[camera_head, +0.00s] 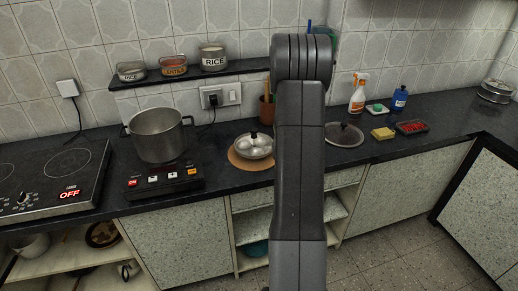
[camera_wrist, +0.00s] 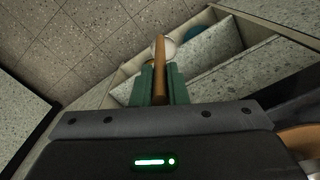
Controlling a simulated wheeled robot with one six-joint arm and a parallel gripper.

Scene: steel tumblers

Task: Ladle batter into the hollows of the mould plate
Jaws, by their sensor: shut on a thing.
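My gripper (camera_wrist: 158,85) shows in the wrist view, its green fingers closed around a brown wooden handle (camera_wrist: 160,58). A pale rounded shape (camera_wrist: 172,47) shows just beyond the handle; I cannot tell whether it is a ladle's bowl. In the head view my arm stands in the middle and the gripper is hidden. A steel pot (camera_head: 158,137) stands on a black hot plate (camera_head: 163,181); its contents are not visible. A lidded steel pan (camera_head: 254,145) sits on a round brown board (camera_head: 236,162). I cannot make out the mould plate or batter.
A dark round lid or pan (camera_head: 344,135) lies right of my arm. A shelf (camera_head: 185,76) with jars hangs above the pot. Open shelves (camera_head: 254,225) are below the counter.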

